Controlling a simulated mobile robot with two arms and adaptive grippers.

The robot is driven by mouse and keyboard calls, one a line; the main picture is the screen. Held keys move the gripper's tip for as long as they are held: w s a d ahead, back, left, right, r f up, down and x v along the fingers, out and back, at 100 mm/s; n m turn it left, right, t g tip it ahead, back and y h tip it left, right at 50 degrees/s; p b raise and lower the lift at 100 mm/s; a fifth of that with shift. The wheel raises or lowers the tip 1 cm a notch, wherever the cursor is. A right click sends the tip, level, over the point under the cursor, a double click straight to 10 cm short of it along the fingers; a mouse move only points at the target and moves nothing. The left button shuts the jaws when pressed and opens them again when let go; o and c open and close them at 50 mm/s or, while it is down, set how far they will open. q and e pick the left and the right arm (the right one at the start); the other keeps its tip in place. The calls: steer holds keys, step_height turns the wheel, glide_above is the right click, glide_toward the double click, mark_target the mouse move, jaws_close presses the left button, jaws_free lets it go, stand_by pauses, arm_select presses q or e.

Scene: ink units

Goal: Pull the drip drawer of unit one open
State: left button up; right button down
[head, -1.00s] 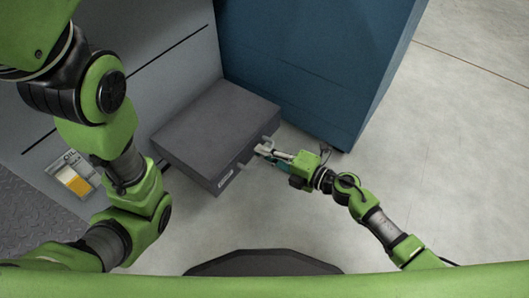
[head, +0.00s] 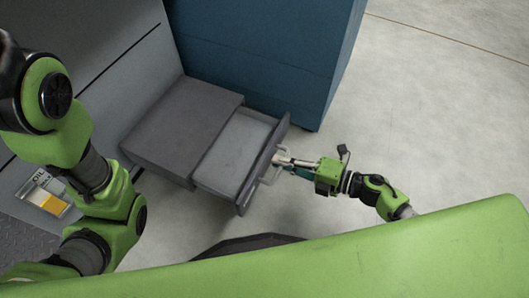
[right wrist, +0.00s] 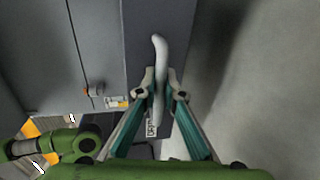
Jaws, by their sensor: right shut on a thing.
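The drip drawer (head: 236,152) is a grey drawer that stands partly out of its dark grey housing (head: 178,122), low beside the grey unit. Its inside shows and looks empty. My right gripper (head: 279,160) is shut on the pale bar handle at the drawer's front. In the right wrist view the handle (right wrist: 159,52) rises between the two fingers (right wrist: 160,95), against the drawer's dark front. A label (right wrist: 152,124) shows below it. My left arm comes in from the left in the head view, but its gripper is out of the picture.
A blue cabinet (head: 262,55) stands right behind the drawer. The pale floor (head: 430,120) to the right is clear.

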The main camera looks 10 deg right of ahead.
steer(key=shift+v, duration=0.8)
steer(key=shift+f, duration=0.15)
steer(key=c, duration=2.2)
jaws_free()
steer(key=shift+o, duration=0.2)
steer(key=v, duration=1.2)
